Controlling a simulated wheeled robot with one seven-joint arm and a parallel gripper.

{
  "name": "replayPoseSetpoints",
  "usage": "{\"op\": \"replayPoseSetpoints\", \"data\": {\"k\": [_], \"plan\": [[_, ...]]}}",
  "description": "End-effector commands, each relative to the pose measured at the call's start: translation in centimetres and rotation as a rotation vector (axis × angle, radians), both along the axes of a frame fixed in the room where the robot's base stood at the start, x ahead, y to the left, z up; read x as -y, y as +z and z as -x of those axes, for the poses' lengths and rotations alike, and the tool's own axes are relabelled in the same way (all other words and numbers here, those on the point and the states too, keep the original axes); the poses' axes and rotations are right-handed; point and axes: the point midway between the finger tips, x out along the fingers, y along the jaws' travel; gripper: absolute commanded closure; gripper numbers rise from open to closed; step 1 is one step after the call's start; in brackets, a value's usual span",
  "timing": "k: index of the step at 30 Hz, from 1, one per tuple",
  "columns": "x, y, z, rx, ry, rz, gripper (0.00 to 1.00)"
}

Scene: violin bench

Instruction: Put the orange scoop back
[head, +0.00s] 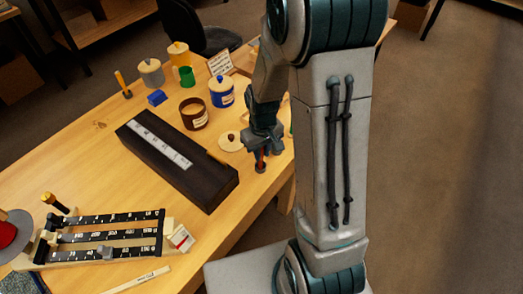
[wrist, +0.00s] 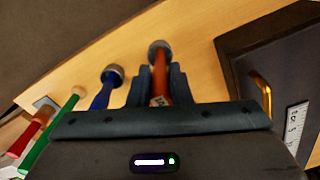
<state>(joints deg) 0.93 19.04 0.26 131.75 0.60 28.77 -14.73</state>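The orange scoop shows in the wrist view (wrist: 160,75) as an orange-red handle with a round grey end, between my gripper's two dark fingers. In the head view the scoop (head: 261,161) points down below my gripper (head: 263,148), near the right edge of the bench. The fingers lie close against both sides of the handle and look shut on it. Whether its lower end touches the bench is unclear. A blue-handled scoop (wrist: 105,88) lies to its left in the wrist view, with green (wrist: 52,132) and red (wrist: 30,132) handles farther left.
A long dark case (head: 175,160) lies left of my gripper. An open brown jar (head: 194,113), a loose pale lid (head: 230,141) and a blue jar (head: 221,92) stand behind. A slider board (head: 105,236) is at front left. My arm hides part of the bench's right side.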

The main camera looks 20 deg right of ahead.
Motion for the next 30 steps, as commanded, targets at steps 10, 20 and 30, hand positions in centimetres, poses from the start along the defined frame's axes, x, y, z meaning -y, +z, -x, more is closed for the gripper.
{"op": "replayPoseSetpoints", "data": {"k": [10, 20, 30], "plan": [[0.0, 0.0, 0.0, -0.001, 0.000, 0.000, 0.61], [0.0, 3.1, 0.0, 0.004, 0.000, 0.000, 0.61], [0.1, 9.8, 0.0, 0.004, 0.000, 0.000, 0.61]]}}
